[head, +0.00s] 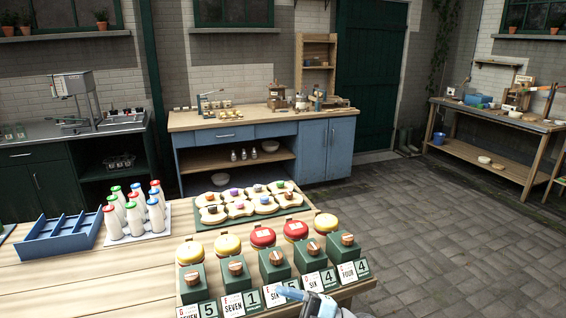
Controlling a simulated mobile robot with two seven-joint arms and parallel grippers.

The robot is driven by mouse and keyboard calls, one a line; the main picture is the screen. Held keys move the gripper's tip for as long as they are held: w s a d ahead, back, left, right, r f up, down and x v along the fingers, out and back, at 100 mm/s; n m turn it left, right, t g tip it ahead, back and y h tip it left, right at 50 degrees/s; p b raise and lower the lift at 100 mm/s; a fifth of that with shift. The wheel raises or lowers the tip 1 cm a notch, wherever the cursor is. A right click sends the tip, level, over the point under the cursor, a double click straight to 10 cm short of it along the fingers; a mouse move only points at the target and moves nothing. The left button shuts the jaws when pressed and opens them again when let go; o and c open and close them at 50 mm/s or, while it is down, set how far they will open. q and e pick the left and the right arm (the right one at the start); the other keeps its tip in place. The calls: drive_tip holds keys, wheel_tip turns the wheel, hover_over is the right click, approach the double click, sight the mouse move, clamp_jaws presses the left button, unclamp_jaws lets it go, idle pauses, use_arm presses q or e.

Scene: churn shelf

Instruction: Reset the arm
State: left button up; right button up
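Part of my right arm (322,306), white, grey and blue, shows at the bottom edge of the head view, right of centre. It is over the front edge of the wooden table, close to the number cards. Its end points left, and I cannot make out its fingers or whether they are open. My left gripper is not in view.
On the table (60,290) are green blocks (273,265) with number cards, round red and yellow lidded items (262,237), a tray (290,209) of cream pieces, several milk bottles (135,213) and a blue crate (60,236). Open paved floor (430,230) lies right.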

drive_tip(key=s+d+f+m+t+h, duration=0.4)
drive_tip(key=d+f+m+t+h, duration=0.9)
drive_tip(key=m, duration=0.7)
drive_tip(key=s+d+f+m+g+h, duration=0.2)
drive_tip(key=s+d+f+g, duration=0.1)
drive_tip(key=s+f, duration=0.4)
drive_tip(key=s+d+f+m+g+h, duration=0.2)
drive_tip(key=s+d+f+h, duration=0.1)
drive_tip(key=s+f, duration=0.3)
wheel_tip(320, 180, up, 10)
drive_tip(key=s+p, duration=0.1)
drive_tip(key=p, duration=1.1)
drive_tip(key=shift+s+d+r, duration=0.15)
drive_tip(key=shift+s+d, duration=0.2)
drive_tip(key=shift+d, duration=0.1)
